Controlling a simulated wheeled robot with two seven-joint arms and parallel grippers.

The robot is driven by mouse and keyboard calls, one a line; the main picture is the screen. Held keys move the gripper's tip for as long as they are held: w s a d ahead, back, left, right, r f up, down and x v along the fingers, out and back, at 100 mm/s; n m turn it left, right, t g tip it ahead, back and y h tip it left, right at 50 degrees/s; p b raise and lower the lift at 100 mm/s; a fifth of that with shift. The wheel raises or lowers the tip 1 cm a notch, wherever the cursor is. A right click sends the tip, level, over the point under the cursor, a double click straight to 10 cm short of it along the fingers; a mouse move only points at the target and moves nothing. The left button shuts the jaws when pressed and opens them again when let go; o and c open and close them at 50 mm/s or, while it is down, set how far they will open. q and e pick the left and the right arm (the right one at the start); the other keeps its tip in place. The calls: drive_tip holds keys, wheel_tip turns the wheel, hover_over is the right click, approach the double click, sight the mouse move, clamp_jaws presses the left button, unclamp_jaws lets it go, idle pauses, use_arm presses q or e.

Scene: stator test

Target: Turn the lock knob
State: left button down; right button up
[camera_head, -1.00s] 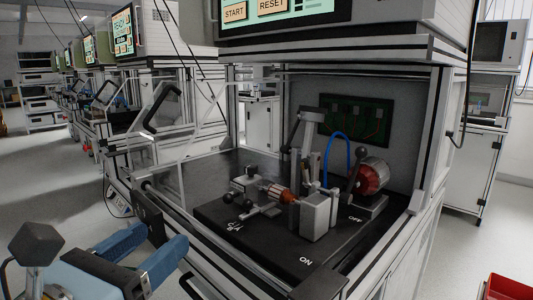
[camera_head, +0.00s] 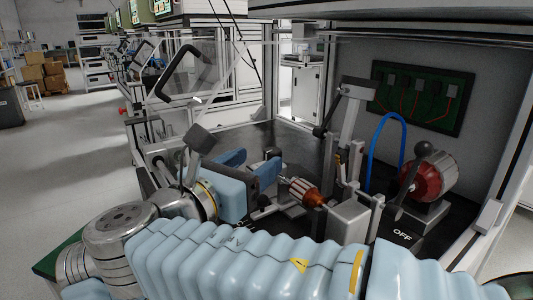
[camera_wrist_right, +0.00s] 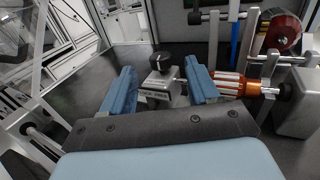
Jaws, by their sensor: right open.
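The lock knob (camera_wrist_right: 161,61) is a black round knob on a small metal block (camera_wrist_right: 157,86) with a lettered plate that seems to read LOCK FREE. In the head view the knob (camera_head: 273,153) shows just beyond my gripper's blue fingers. My right gripper (camera_head: 260,163) is open. In the right wrist view its two blue fingers (camera_wrist_right: 160,69) stand on either side of the knob and block, with gaps visible; contact is not apparent. The orange and silver rotor part (camera_head: 306,193) lies right of the knob, close by the right finger (camera_wrist_right: 235,85). My left gripper is not in view.
A metal clamp post (camera_head: 350,125), a blue hose (camera_head: 373,145) and a red motor with a black-ball lever (camera_head: 433,173) stand to the right. A green circuit panel (camera_head: 420,98) is on the back wall. A clear door with a black handle (camera_head: 182,72) stands open at left.

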sight(269, 153)
drive_tip(key=shift+x, duration=2.15)
drive_tip(key=c, duration=1)
drive_tip(key=shift+s+d+n+t+y, duration=0.1)
drive_tip(key=shift+d+n+t+y, duration=0.15)
drive_tip(key=shift+n+t+y, duration=0.55)
drive_tip(key=shift+c, duration=0.2)
drive_tip(key=shift+a+g+y, duration=0.1)
drive_tip(key=shift+g+y, duration=0.2)
drive_tip(key=o, duration=1)
drive_tip(key=shift+o, duration=0.2)
